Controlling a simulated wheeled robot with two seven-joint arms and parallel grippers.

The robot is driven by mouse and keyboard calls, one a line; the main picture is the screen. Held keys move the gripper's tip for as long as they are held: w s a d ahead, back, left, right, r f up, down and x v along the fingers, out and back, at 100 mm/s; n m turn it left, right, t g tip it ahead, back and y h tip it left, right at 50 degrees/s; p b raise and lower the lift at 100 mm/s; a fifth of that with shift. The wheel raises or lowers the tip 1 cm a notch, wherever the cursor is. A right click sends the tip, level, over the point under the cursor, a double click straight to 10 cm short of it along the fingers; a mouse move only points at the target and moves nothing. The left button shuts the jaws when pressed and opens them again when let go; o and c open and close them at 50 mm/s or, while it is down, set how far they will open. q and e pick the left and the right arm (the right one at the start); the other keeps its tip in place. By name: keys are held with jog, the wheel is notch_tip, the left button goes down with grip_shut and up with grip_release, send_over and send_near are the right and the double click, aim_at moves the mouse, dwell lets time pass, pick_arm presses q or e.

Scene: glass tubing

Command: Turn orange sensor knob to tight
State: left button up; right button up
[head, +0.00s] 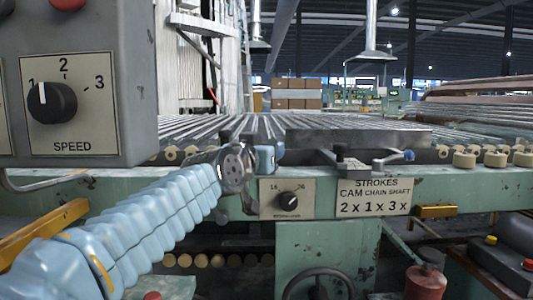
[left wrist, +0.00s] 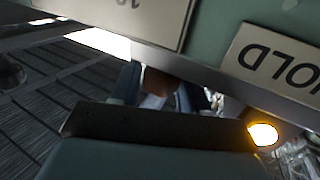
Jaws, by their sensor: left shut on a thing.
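My left arm comes in from the left in the head view, and its gripper (head: 264,160) is at the front of the green machine rail. In the left wrist view the gripper (left wrist: 156,98) is shut on a dim brownish-orange piece, which appears to be the orange sensor knob (left wrist: 157,80). Most of the knob is hidden between the fingers, so its pointer and setting cannot be read. In the head view the knob is hidden behind my gripper. My right gripper is in neither view.
A black dial on a plate (head: 289,200) sits just right of my gripper. A strokes sign (head: 373,197) is further right. A grey box with a speed knob (head: 52,102) stands close at left. The left wrist view shows a part-visible "OLD" label (left wrist: 290,65) and a glowing amber lamp (left wrist: 263,134).

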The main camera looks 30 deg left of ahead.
pick_arm(q)
jog(key=o, duration=0.9)
jog(key=shift+o, duration=0.2)
jog(key=shift+s, duration=0.3)
jog(key=s+d+b, duration=0.2)
jog(key=s, duration=1.1)
jog(key=shift+s, duration=0.15)
